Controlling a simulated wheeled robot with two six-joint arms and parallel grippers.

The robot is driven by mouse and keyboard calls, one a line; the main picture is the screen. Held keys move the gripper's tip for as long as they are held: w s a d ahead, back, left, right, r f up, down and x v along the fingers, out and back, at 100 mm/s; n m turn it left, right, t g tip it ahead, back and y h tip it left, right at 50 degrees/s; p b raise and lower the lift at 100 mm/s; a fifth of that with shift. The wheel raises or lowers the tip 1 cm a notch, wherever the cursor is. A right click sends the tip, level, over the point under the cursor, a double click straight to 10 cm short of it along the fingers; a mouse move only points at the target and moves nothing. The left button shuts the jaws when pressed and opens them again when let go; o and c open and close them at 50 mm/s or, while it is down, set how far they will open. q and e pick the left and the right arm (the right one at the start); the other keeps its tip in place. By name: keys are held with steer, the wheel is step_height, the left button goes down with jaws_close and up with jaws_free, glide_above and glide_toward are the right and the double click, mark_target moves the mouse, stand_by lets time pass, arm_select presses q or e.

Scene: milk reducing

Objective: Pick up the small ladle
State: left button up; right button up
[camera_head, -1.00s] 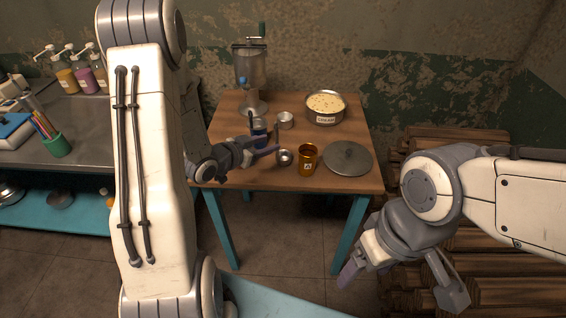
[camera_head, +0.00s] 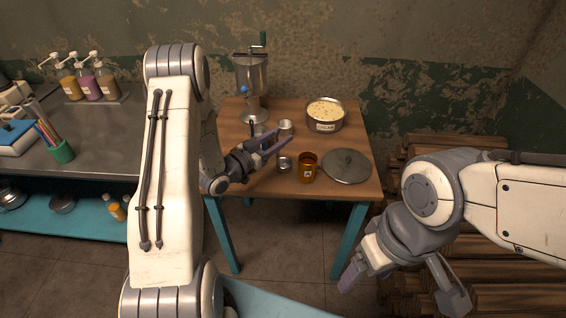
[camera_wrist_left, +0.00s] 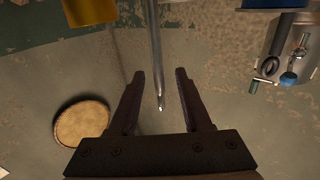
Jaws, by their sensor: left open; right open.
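The small ladle (camera_head: 285,163) appears as a small metal bowl near the front middle of the wooden table, just left of the orange cup; its handle is largely hidden by my left gripper. In the left wrist view, a thin metal rod (camera_wrist_left: 156,55), apparently its handle, comes down from the top edge and ends between the fingers without visible contact. My left gripper (camera_head: 283,136) is open above the table, behind and above the bowl; its fingers also show in the left wrist view (camera_wrist_left: 160,84). My right gripper (camera_head: 398,284) is open and empty, off the table's front right.
A metal counter (camera_head: 100,135) is at left.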

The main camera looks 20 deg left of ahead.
arm_select(q)
steer(key=shift+x, duration=1.25)
jaws_close()
